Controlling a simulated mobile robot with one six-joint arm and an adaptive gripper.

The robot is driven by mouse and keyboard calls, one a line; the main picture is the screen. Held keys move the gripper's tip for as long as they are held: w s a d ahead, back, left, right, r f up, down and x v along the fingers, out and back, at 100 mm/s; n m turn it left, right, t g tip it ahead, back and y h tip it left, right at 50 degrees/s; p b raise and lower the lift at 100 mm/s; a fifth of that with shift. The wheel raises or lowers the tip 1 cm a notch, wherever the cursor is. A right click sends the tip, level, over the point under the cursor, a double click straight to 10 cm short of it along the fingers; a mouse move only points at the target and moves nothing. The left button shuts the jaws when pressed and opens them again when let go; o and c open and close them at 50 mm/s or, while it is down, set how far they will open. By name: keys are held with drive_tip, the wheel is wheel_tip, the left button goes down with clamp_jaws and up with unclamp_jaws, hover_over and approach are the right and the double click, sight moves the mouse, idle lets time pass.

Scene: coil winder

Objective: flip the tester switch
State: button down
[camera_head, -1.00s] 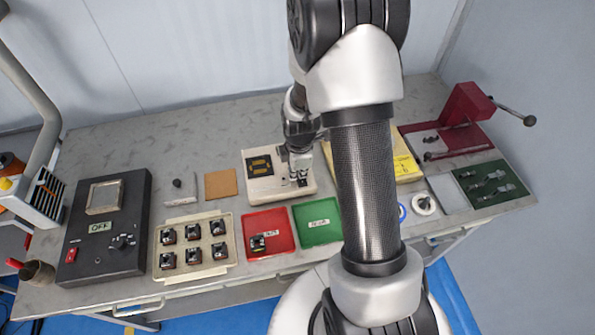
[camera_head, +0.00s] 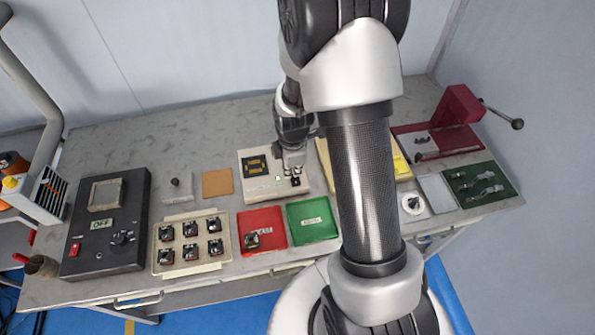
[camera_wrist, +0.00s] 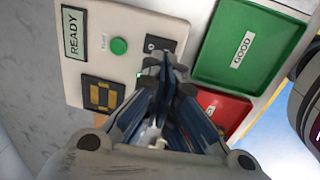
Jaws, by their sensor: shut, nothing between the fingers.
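The tester is a cream box (camera_head: 257,186) at the middle of the bench, with a black and yellow socket on top. In the wrist view its panel (camera_wrist: 120,20) has a READY display (camera_wrist: 73,32), a green lamp (camera_wrist: 119,46) and a dark switch plate (camera_wrist: 160,44). My gripper (camera_head: 293,172) is over the tester's right side. In the wrist view my gripper (camera_wrist: 175,82) is shut and empty, its fingertips at the switch plate's edge. They hide part of the switch; I cannot tell whether they touch it or its lever position.
A red tray (camera_head: 262,217) holding one part and an empty green tray (camera_head: 313,235) lie in front of the tester. A beige tray (camera_head: 158,268) of several parts and a dark control box (camera_head: 98,255) stand left. A red press (camera_head: 460,105) stands at the right.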

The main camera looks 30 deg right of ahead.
sight(295, 179)
wheel_tip(295, 179, up, 10)
drive_tip(key=s+p, duration=0.1)
drive_tip(key=p, duration=0.1)
drive_tip(key=shift+a+f, duration=0.15)
drive_tip(key=shift+a, duration=0.05)
drive_tip(key=shift+w+d+r+b, duration=0.25)
drive_tip(key=shift+w+b, duration=0.35)
drive_tip(key=shift+b, duration=0.6)
drive_tip(key=f+b, duration=0.1)
drive_tip(key=f, duration=0.3)
drive_tip(key=w+f+b, duration=0.1)
drive_tip(key=f+b, duration=0.1)
drive_tip(key=f, duration=0.3)
drive_tip(key=f+b, duration=0.1)
drive_tip(key=f, duration=0.4)
drive_tip(key=shift+w+d+b, duration=0.2)
drive_tip(key=shift+w+b, duration=0.1)
drive_tip(key=shift+b, duration=0.1)
